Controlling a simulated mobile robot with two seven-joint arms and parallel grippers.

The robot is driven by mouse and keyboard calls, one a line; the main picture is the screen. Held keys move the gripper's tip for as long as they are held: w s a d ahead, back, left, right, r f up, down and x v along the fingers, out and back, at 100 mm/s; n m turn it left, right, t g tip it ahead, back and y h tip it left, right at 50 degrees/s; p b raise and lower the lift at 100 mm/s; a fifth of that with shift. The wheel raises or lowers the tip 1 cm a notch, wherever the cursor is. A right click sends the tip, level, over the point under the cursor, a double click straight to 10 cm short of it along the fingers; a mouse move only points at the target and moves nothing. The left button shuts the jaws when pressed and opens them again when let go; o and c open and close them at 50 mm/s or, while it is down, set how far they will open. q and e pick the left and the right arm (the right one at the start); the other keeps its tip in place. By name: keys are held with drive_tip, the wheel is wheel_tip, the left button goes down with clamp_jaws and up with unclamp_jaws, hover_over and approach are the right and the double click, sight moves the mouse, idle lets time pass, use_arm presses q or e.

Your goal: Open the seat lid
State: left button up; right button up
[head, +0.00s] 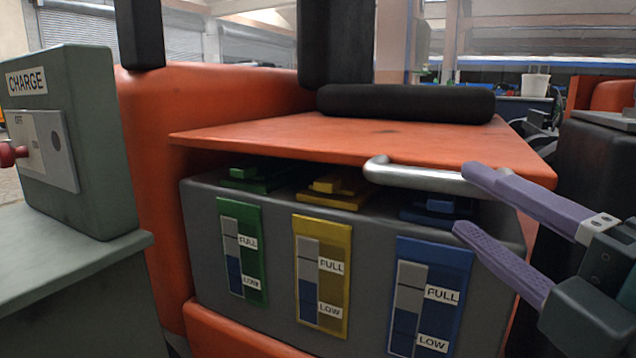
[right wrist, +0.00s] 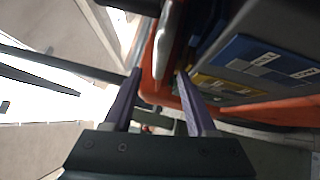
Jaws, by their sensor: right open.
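The orange seat lid (head: 300,137) lies nearly level over a grey battery box (head: 375,245), with a gap under its front edge. A black cushion (head: 405,103) lies on top of it. A silver bar handle (head: 405,174) is on the lid's front edge; it also shows in the right wrist view (right wrist: 170,35). My right gripper (head: 465,198) is open at the handle's right end. One purple finger is at handle height, the other below it; contact is unclear. The right wrist view shows the open fingers (right wrist: 158,73) with the handle ahead between them. My left gripper is not in view.
Green (head: 245,180), yellow (head: 335,188) and blue (head: 438,210) caps sit on the box just under the lid. A grey-green charge box (head: 75,140) with a red knob stands at left. A dark block stands at right, behind my gripper.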

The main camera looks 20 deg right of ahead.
sight(443, 186)
drive_tip(key=w, duration=0.4)
drive_tip(key=w+r, duration=0.1)
drive_tip(key=w, duration=0.1)
drive_tip(key=shift+w+d, duration=0.2)
drive_tip(key=shift+w, duration=0.15)
drive_tip(key=shift+c, duration=0.4)
clamp_jaws()
idle(0.7)
